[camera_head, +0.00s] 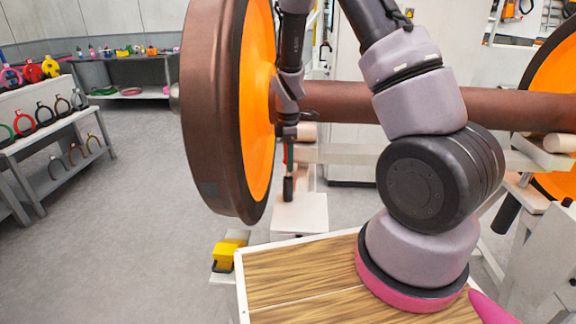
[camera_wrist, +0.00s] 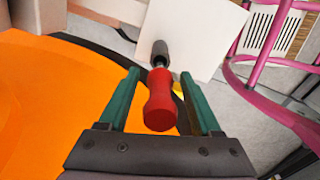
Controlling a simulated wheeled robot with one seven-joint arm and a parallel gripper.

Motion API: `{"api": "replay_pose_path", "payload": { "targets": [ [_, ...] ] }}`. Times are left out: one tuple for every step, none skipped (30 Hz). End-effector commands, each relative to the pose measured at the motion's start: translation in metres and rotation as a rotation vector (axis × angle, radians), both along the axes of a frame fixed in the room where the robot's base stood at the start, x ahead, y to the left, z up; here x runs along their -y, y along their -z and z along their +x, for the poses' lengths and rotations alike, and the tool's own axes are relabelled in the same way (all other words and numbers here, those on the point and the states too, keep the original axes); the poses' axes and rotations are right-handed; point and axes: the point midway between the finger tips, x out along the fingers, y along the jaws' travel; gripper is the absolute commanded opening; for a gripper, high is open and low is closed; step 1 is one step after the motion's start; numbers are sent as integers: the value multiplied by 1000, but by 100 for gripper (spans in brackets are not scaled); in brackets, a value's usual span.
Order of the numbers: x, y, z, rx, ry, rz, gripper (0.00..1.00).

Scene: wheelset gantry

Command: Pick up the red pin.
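The red pin (camera_wrist: 160,101) shows in the wrist view as a red handle with a thin metal neck and a dark grey end. It lies between the two green fingers of my gripper (camera_wrist: 160,71), with a visible gap on each side. My gripper is open around the pin and not closed on it. In the head view my gripper (camera_head: 289,168) points down beside the orange wheel face. A sliver of red shows at its fingers, and the dark end of the pin (camera_head: 288,189) stands below them, over a white block. Its contact with the block is unclear.
A large brown-rimmed orange wheel (camera_head: 259,105) stands close left of my gripper, with its brown axle (camera_head: 335,102) running right behind my arm. The white block (camera_head: 301,214) is below. A yellow object (camera_head: 229,251) sits at lower left. Shelves (camera_head: 60,138) stand far left; floor between is clear.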

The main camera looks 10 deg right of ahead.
Motion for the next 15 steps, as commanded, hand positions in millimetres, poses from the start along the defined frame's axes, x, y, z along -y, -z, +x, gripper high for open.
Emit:
{"api": "replay_pose_path", "payload": {
  "targets": [
    [0,0,0,0,0,0,50],
    [0,0,0,0,0,0,38],
    [0,0,0,0,0,0,23],
    [0,0,0,0,0,0,12],
    [0,0,0,0,0,0,0],
    [0,0,0,0,0,0,0],
    [0,0,0,0,0,0,0],
    [0,0,0,0,0,0,0],
    [0,0,0,0,0,0,0],
    [0,0,0,0,0,0,0],
    [0,0,0,0,0,0,0],
    [0,0,0,0,0,0,0],
    [0,-1,0,0,0,0,0],
    [0,-1,0,1,0,1,0],
    [0,-2,0,1,0,1,0]
  ]
}}
